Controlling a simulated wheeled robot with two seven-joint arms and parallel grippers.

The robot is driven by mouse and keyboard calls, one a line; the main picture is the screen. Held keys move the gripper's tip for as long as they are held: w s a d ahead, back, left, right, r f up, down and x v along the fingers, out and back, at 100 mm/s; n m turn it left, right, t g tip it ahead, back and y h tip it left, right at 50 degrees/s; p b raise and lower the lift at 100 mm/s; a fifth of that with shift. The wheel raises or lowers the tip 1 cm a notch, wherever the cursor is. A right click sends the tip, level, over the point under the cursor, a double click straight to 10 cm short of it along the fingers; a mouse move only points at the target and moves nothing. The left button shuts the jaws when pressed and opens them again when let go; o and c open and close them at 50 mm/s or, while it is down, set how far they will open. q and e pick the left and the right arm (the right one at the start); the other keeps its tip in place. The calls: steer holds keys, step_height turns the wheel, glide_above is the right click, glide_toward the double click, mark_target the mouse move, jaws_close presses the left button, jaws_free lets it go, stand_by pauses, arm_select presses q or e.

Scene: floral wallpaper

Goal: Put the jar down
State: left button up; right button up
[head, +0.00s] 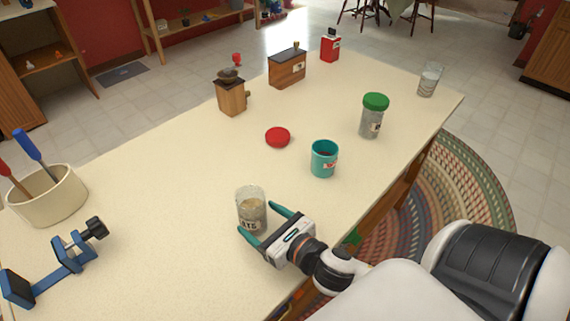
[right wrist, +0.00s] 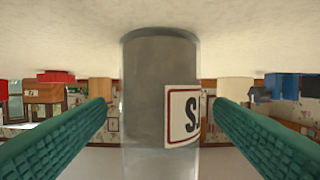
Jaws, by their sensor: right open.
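A clear glass jar (head: 251,208) with a pale filling and a partly hidden label stands upright on the cream table (head: 180,195), near its front edge. My right gripper (head: 256,220) is open, with one green finger on either side of the jar. In the right wrist view, which shows the scene upside down, the jar (right wrist: 145,85) stands between the two spread fingers, with a gap on each side. Its base meets the table surface. My left gripper is not in view.
A teal canister (head: 323,160), a red lid (head: 278,137) and a green-lidded jar (head: 371,120) stand beyond. A crock (head: 52,200) and blue clamp (head: 62,262) are at left.

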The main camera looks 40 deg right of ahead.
steer(key=b+v, duration=0.1)
steer(key=v, duration=0.8)
stand_by(0.4)
